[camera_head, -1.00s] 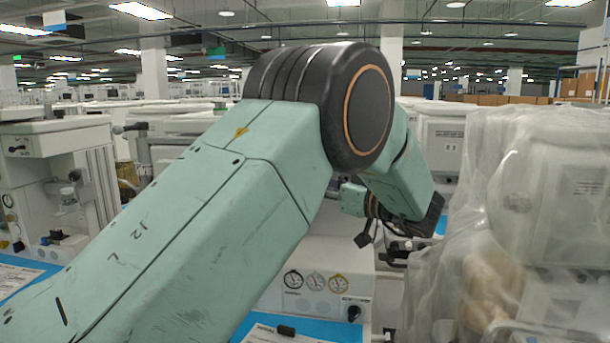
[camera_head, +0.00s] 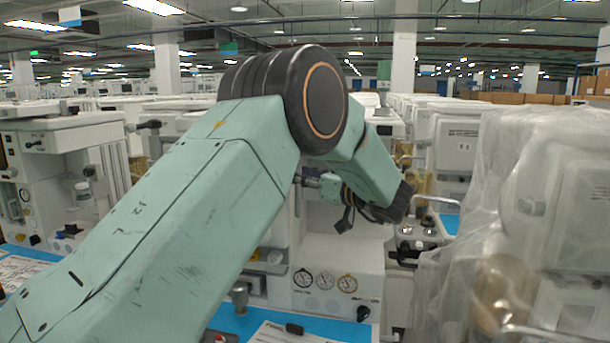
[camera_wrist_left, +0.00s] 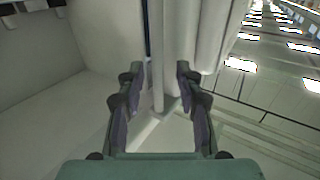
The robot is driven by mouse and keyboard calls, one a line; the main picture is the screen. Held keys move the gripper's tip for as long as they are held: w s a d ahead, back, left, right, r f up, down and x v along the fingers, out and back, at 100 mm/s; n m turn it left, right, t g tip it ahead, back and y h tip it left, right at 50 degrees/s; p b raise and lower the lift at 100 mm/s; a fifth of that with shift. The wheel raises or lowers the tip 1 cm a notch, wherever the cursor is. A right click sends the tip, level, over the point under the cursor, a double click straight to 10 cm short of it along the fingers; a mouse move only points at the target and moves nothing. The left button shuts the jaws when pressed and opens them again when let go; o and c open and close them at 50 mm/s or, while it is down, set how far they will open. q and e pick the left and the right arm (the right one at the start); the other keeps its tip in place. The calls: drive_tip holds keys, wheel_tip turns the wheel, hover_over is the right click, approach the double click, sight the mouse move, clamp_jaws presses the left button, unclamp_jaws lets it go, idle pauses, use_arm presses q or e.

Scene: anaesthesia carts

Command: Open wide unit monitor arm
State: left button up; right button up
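The wide unit (camera_head: 335,265) is a white cart with three round gauges on its front, in the middle of the head view behind my left arm. My left arm crosses it, and my left gripper is mostly hidden there behind the arm and wrist. In the left wrist view my left gripper (camera_wrist_left: 158,105) is open, its two dark fingers apart. White upright tubes (camera_wrist_left: 158,55) run between and beyond the fingers; I see no clear contact. I cannot tell whether one of them is the monitor arm. My right gripper is not in view.
A plastic-wrapped cart (camera_head: 545,190) stands close on the right. Another white cart (camera_head: 60,150) with hoses stands on the left. A blue worktop (camera_head: 235,325) with a paper sheet (camera_head: 290,335) lies at the front. Rows of carts fill the hall behind.

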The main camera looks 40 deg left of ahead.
use_arm(q)
drive_tip(key=shift+w, duration=0.15)
drive_tip(key=shift+a+f, duration=0.15)
drive_tip(key=c, duration=0.3)
clamp_jaws()
